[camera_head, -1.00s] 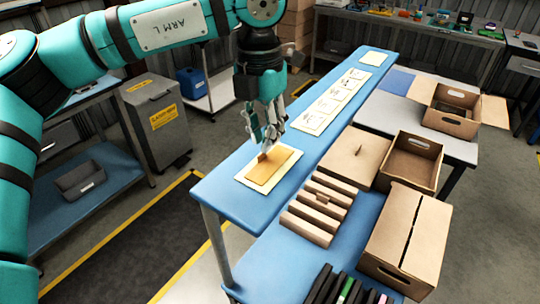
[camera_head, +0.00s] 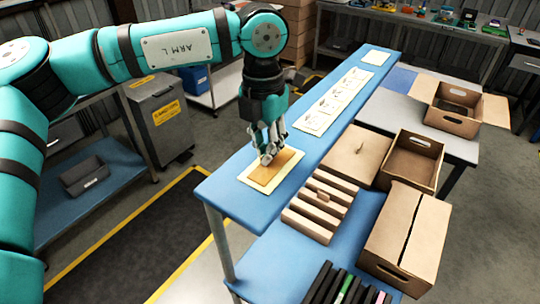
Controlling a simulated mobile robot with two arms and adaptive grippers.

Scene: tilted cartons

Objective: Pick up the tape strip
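A flat tan-orange strip (camera_head: 263,178), which looks like the tape strip, lies on a cream sheet (camera_head: 289,178) near the front left end of the blue bench (camera_head: 232,199). My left gripper (camera_head: 268,158) points down over the far part of the strip. Its fingertips overlap the strip in the picture. I cannot tell whether they touch it or what is between them. The fingers look close together, but the gap is hidden. My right gripper is not in view.
Several printed sheets (camera_head: 335,101) lie farther along the bench.

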